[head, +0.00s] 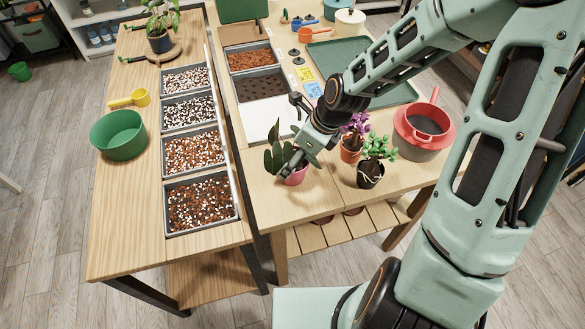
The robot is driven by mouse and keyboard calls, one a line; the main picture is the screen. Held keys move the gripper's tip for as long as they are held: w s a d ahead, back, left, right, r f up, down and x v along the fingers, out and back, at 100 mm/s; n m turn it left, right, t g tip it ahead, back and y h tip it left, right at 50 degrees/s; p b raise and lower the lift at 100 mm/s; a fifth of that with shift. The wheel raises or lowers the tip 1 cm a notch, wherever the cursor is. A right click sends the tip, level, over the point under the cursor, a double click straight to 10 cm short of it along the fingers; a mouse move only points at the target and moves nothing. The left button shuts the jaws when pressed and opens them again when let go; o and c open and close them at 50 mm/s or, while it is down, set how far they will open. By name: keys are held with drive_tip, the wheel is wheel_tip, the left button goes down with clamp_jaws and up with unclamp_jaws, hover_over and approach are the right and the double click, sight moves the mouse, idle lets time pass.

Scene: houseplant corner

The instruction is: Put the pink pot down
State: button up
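The pink pot (298,178) is at the near left part of the right-hand table, with a dark-leaved plant (275,153) rising from it. My gripper (287,170) comes down from the upper right, and its dark fingers overlap the pot's rim and the plant. The fingers hide part of the pot, and I cannot tell whether they are closed on it. The pot looks upright. Its base is at or very near the wooden tabletop (262,205); no clear gap shows.
A purple-flowered plant in an orange-red pot (350,154) and a green plant in a dark pot (369,176) stand to the right. A red pot (424,122) is farther right. Soil trays (200,190) and a green bowl (118,136) are left. The table's front edge is close.

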drive_tip(key=shift+x, duration=0.9)
drive_tip(key=shift+r, duration=0.1)
drive_tip(key=c, duration=1.5)
drive_tip(key=shift+c, duration=0.8)
drive_tip(key=shift+r, duration=0.15)
